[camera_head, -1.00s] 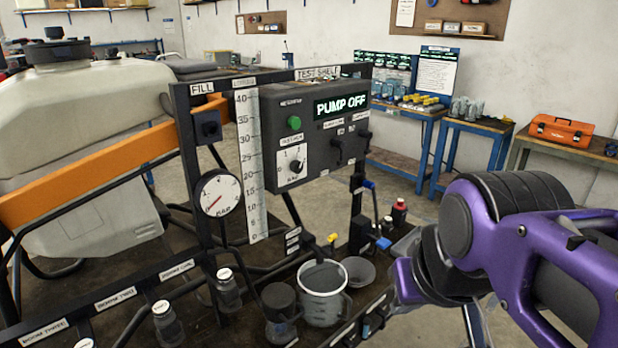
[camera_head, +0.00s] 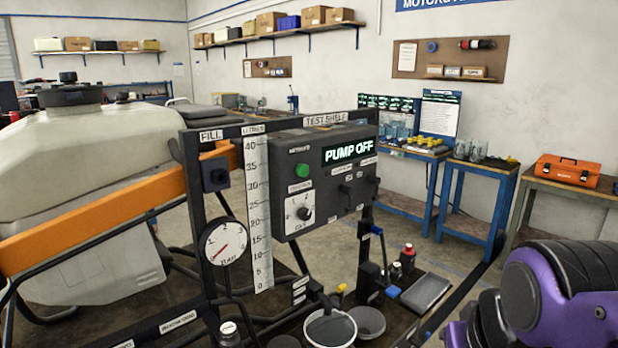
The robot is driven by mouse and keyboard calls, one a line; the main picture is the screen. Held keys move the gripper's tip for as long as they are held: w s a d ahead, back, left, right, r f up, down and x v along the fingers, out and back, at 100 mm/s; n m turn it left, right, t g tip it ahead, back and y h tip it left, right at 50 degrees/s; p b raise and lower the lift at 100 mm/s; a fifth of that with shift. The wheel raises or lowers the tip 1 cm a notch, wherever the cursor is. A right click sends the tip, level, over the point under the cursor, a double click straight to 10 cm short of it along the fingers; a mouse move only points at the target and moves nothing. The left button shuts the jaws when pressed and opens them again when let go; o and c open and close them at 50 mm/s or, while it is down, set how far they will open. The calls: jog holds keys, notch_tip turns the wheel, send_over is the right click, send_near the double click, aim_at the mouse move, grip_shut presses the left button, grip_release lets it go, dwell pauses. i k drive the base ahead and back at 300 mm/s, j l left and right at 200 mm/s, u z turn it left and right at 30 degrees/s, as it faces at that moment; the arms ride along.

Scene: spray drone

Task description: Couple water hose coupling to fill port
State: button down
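The fill port (camera_head: 215,174) is a dark square fitting on the black frame post, just under the white FILL label (camera_head: 211,135). Nothing is attached to its front that I can make out. The water hose coupling cannot be picked out in this view. My purple and black arm shows at the lower right, and my gripper is outside the picture, so its state does not show.
The control box (camera_head: 320,180) reads PUMP OFF, beside a white scale (camera_head: 257,215) and a round gauge (camera_head: 224,243). A large tank (camera_head: 90,130) fills the left. Open floor lies behind.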

aim_at(375, 229)
jog(key=i+l+u, duration=0.15)
jog(key=l, duration=0.35)
jog(key=i+l+u, duration=0.2)
jog(key=l, duration=0.3)
jog(key=i+l+u, duration=0.15)
jog(key=l, duration=0.4)
jog(key=i+l+u, duration=0.2)
jog(key=l, duration=0.35)
jog(key=i+l+u, duration=0.15)
jog(key=l, duration=0.4)
jog(key=l+u, duration=0.2)
jog(key=l, duration=0.35)
jog(key=k+j+z, duration=0.15)
jog(key=j, duration=0.2)
jog(key=j+z, duration=0.15)
jog(key=j, duration=0.2)
jog(key=k+j+z, duration=0.15)
jog(key=j, duration=0.15)
